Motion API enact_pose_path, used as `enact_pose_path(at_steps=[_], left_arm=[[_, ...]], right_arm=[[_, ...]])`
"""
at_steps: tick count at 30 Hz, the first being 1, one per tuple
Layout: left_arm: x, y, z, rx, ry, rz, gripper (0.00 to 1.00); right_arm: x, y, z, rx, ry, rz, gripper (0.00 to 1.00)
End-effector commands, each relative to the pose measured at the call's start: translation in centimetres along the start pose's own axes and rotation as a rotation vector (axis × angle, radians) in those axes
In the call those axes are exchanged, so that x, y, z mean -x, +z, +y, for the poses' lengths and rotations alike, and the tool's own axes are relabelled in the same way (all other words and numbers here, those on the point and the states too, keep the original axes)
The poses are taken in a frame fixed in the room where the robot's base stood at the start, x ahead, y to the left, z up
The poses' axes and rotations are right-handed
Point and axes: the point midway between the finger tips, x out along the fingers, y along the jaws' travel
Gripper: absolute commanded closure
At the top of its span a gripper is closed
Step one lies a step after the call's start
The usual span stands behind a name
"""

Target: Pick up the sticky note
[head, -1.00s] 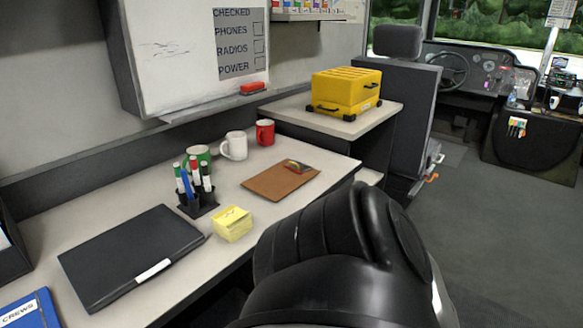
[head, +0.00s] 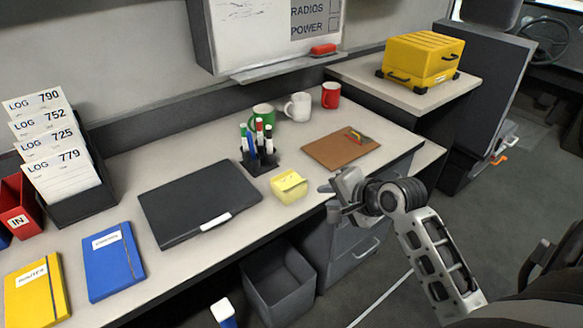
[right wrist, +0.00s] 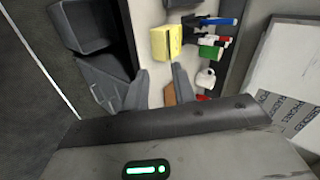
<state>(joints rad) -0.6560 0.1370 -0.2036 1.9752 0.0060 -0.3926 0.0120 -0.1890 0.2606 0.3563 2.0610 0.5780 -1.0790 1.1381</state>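The sticky note block (head: 289,187) is a pale yellow cube of paper on the desk's front part, just right of the black folder. My right gripper (head: 331,198) is at the desk's front edge, to the right of the block and apart from it. The right wrist view shows the yellow block (right wrist: 167,43) beyond the fingertips of my right gripper (right wrist: 160,72). The two fingers are spread with nothing between them. My left gripper is not in view.
A pen holder (head: 262,163) stands just behind the block. A black folder (head: 198,200) lies to its left, a brown clipboard (head: 341,148) to its right. Mugs (head: 298,107) stand farther back. A grey bin (head: 278,285) is below the desk's front edge.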

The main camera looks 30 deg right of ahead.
Motion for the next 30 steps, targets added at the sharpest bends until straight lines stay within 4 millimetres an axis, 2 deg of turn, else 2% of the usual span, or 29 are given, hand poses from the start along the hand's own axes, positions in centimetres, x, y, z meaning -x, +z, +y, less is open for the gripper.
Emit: enact_pose_path(at_steps=[1,4,15,18,26,30], left_arm=[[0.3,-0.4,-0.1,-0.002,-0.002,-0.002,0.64],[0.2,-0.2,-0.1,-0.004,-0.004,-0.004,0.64],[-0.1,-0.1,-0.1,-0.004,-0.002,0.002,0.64],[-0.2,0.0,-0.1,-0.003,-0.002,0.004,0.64],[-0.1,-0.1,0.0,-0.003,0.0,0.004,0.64],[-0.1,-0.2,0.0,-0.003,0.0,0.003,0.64]], right_arm=[[0.6,-0.9,-1.2,-0.065,-0.005,-0.001,0.73],[0.2,-1.6,-1.7,-0.136,-0.007,-0.007,0.73],[-7.4,-1.5,-1.6,-0.14,-0.005,-0.007,0.73],[-8.8,-1.4,-1.6,-0.138,-0.006,-0.007,0.73],[-10.7,-1.3,-1.9,-0.136,-0.006,-0.007,0.73],[-12.8,-0.9,-2.3,-0.136,-0.007,-0.007,0.73]])
